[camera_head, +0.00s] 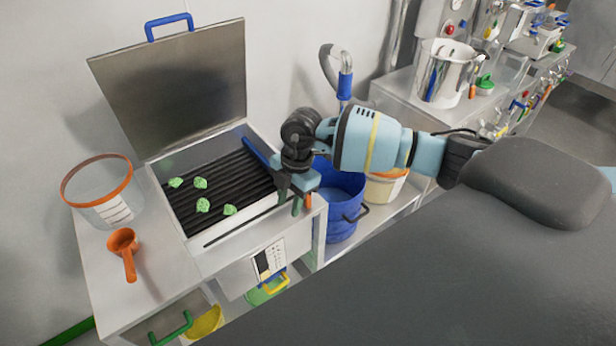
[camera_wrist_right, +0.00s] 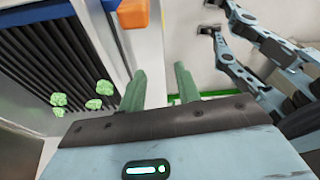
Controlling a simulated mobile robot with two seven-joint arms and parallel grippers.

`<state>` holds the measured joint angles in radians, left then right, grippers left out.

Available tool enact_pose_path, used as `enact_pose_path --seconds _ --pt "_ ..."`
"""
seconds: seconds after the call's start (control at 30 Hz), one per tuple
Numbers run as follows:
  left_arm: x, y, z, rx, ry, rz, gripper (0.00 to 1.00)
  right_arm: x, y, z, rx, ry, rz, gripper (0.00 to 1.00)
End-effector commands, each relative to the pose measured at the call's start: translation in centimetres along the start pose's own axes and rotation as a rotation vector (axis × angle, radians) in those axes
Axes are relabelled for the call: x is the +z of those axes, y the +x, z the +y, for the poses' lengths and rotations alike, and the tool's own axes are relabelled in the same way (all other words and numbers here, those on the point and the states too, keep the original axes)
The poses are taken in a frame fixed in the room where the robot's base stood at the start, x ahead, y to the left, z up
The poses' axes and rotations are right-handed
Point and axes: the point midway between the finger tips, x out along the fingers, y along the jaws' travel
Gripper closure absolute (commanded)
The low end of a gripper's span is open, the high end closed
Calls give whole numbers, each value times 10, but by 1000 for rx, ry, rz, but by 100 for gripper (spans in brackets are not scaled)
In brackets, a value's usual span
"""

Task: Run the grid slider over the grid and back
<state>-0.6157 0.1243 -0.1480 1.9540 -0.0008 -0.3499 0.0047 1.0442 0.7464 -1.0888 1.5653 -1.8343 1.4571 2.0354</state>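The grid (camera_head: 230,180) is a bed of black bars in a white-grey machine, with its metal lid standing open behind. Several green lumps (camera_head: 203,205) lie on the bars. What looks like the grid slider is a blue bar (camera_head: 257,153) across the grid's right end; in the wrist view (camera_wrist_right: 45,19) its near end carries an orange handle (camera_wrist_right: 132,14). My right gripper (camera_head: 290,200) is at the machine's front right corner. In the wrist view its green fingers (camera_wrist_right: 160,85) are apart and empty, with the handle beyond them. My left gripper is not in view.
An orange-rimmed clear container (camera_head: 100,192) and an orange scoop (camera_head: 124,250) stand left of the machine. A blue bucket (camera_head: 338,205) is just right of it. A steel pot (camera_head: 444,75) stands on the back counter.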

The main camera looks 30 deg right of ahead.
Motion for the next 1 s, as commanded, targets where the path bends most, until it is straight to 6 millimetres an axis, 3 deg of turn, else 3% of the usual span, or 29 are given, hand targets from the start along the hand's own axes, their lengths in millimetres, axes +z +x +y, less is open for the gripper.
enact_pose_path --seconds 0.03,0.1,0.2,0.47,0.67,1.0 --pt "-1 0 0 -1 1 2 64 18 -13 4 4 39 -72 67" --pt "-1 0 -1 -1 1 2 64 35 -25 6 5 87 -144 67" --pt "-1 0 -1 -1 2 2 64 50 -36 7 9 130 -205 67" --pt "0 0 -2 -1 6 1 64 57 -39 7 8 152 -234 67" --pt "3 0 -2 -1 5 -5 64 60 -23 6 5 150 -231 67" --pt "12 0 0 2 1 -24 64 70 23 6 5 150 -229 67"
